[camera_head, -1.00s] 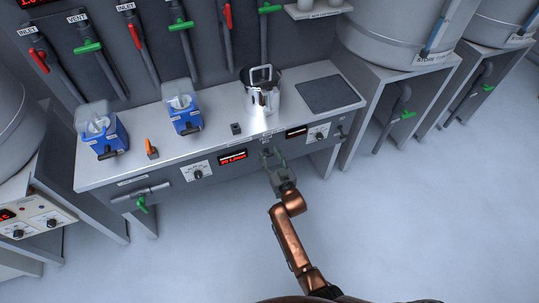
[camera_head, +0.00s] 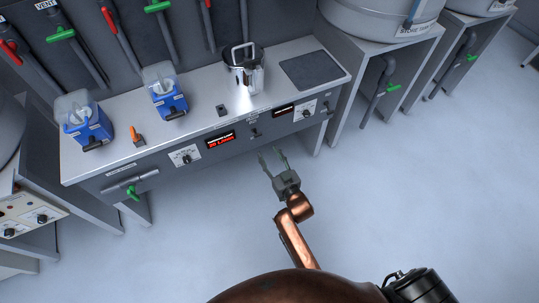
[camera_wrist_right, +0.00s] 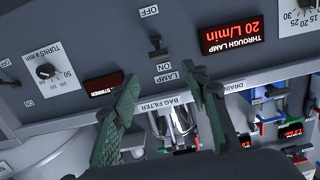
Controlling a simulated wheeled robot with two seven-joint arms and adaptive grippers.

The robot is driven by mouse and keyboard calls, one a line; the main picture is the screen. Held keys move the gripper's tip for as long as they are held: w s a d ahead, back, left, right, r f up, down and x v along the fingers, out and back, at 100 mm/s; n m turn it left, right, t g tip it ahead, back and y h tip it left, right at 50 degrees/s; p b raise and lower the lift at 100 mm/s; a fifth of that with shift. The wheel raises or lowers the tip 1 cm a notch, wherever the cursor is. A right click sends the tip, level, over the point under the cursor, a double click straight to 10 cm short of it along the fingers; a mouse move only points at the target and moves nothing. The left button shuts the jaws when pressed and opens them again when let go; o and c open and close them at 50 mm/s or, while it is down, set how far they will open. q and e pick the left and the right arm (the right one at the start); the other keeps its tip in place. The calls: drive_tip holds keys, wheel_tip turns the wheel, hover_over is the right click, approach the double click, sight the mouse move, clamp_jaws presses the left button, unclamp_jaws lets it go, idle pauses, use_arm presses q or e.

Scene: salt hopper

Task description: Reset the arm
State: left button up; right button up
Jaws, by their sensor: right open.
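My right gripper (camera_head: 272,162) is open and empty in front of the bench's front panel. Its copper arm (camera_head: 295,240) reaches up from the bottom of the head view. In the right wrist view its two green fingers (camera_wrist_right: 160,112) stand apart, with nothing between them. Beyond them is the panel with a black lamp switch (camera_wrist_right: 158,46), marked OFF and ON. The same switch (camera_head: 254,133) shows small in the head view, with a gap between it and the fingers. My left gripper is not in view.
The bench (camera_head: 205,108) carries a steel pot (camera_head: 244,75), a dark square plate (camera_head: 311,70), two blue devices (camera_head: 88,124) and an orange-handled switch (camera_head: 137,137). A red display (camera_head: 220,140) reads in L/min. The floor (camera_head: 420,190) right of the arm is clear.

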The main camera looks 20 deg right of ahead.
drive_tip(key=shift+s, duration=0.1)
idle(0.5)
drive_tip(key=s+d+f+g+h, duration=0.1)
drive_tip(key=s+d+f+g, duration=0.25)
drive_tip(key=s+f, duration=0.8)
drive_tip(key=s+d+f+g, duration=0.2)
drive_tip(key=s+f+g, duration=0.3)
drive_tip(key=s+f, duration=0.65)
drive_tip(key=s+d+f+g, duration=0.2)
drive_tip(key=s+f+g, duration=0.2)
drive_tip(key=s+f, duration=0.8)
use_arm(q)
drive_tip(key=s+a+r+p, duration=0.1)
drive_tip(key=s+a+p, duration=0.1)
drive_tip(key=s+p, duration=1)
drive_tip(key=p, duration=0.5)
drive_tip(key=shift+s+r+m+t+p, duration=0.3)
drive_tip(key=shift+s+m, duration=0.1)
use_arm(e)
drive_tip(key=s+d+g, duration=0.1)
drive_tip(key=s+g, duration=0.1)
drive_tip(key=s, duration=1.4)
drive_tip(key=s+d+f+n+g, duration=0.1)
drive_tip(key=s+d+g, duration=0.1)
drive_tip(key=s, duration=1.5)
drive_tip(key=shift+s+f, duration=0.2)
drive_tip(key=shift+f, duration=0.05)
